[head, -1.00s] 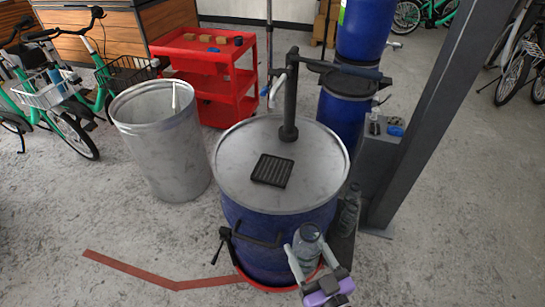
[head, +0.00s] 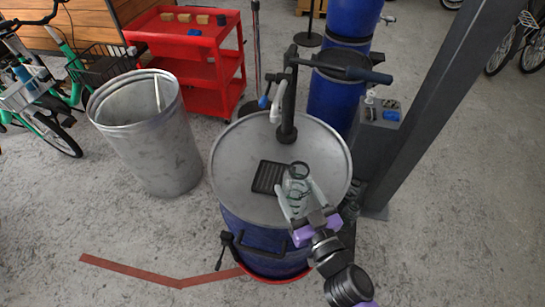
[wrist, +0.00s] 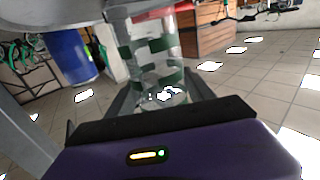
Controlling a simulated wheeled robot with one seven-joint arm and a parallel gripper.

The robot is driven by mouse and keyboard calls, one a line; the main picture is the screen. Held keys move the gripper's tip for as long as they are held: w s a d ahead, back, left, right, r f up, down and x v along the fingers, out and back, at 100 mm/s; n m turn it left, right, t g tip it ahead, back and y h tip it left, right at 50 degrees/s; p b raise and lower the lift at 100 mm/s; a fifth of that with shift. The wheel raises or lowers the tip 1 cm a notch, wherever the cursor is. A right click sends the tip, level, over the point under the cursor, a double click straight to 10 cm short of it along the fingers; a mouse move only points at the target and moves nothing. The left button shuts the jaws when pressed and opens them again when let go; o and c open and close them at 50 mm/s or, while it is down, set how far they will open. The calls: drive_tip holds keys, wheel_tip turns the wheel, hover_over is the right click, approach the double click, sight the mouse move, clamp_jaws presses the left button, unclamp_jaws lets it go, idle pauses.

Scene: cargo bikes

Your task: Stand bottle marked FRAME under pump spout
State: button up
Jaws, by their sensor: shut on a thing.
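My gripper (head: 301,200) is shut on a clear bottle (head: 296,184) with a dark rim, held above the front right of the drum's grey lid. Green bands show on the bottle (wrist: 152,60) in the wrist view. No FRAME mark is legible. The black pump (head: 287,120) stands at the back of the lid. Its pale spout (head: 277,108) hangs down on the left of the column. A black ridged drip tray (head: 268,177) lies on the lid below and in front of the spout, left of the bottle. I cannot tell how high the bottle is above the lid.
The blue drum (head: 262,238) bears the lid. A dark post (head: 440,110) and a grey stand (head: 372,150) are at right. Another bottle (head: 350,211) stands low beside the drum, partly hidden. A metal bin (head: 150,140) and red cart (head: 185,75) are at left.

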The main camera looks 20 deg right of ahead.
drive_tip(key=w+f+b, duration=0.3)
drive_tip(key=w, duration=1.1)
drive_tip(key=shift+f, duration=0.25)
drive_tip(key=shift+f+b, duration=0.25)
drive_tip(key=shift+b, duration=0.15)
drive_tip(key=o, duration=1.4)
drive_tip(key=shift+c, duration=0.2)
drive_tip(key=shift+r, duration=0.1)
drive_tip(key=s, duration=1.1)
drive_tip(key=shift+s+r, duration=0.15)
drive_tip(key=shift+s, duration=0.4)
